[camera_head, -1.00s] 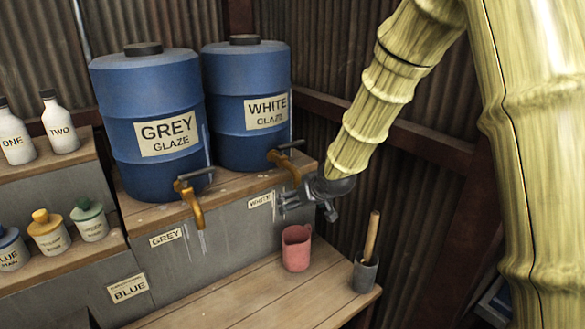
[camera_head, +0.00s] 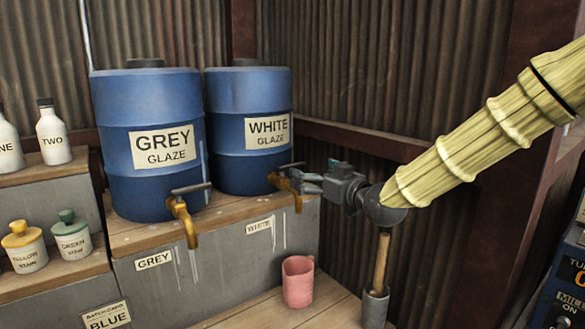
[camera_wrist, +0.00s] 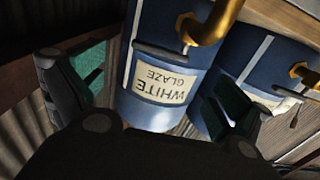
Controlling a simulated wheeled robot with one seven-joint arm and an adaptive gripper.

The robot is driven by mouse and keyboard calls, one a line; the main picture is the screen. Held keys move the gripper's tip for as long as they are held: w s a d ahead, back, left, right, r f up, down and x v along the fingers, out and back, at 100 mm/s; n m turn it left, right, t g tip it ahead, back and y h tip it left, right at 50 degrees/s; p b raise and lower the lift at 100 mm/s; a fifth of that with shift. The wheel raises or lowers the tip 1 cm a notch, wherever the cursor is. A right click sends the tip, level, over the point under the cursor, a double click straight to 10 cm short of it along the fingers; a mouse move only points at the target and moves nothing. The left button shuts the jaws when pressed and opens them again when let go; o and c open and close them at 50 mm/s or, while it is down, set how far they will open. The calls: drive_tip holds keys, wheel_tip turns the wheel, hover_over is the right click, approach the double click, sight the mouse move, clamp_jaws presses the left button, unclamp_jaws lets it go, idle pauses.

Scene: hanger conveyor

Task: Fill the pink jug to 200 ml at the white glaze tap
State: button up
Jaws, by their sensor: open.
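The pink jug (camera_head: 298,281) stands upright on the lower wooden bench, below the white glaze tap. The white glaze tap (camera_head: 290,190) is a brass spout with a dark lever on the blue drum (camera_head: 249,165) labelled WHITE GLAZE. My gripper (camera_head: 306,182) is close to the tap's right side, at about lever height, above the jug. In the wrist view my gripper (camera_wrist: 150,95) has its fingers spread apart, with the white drum (camera_wrist: 155,60) and the brass tap (camera_wrist: 208,22) beyond them. Whether it touches the lever cannot be told. The jug's contents are hidden.
The grey glaze drum (camera_head: 151,180) with its tap (camera_head: 183,215) stands to the left. A grey pot (camera_head: 375,307) with a wooden handle stands right of the jug, under my arm. Bottles and small jars sit on shelves at left.

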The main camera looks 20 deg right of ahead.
sight(294, 165)
drive_tip(key=x, duration=0.9)
drive_tip(key=shift+f, duration=0.1)
drive_tip(key=c, duration=1.4)
drive_tip(key=shift+w, duration=0.1)
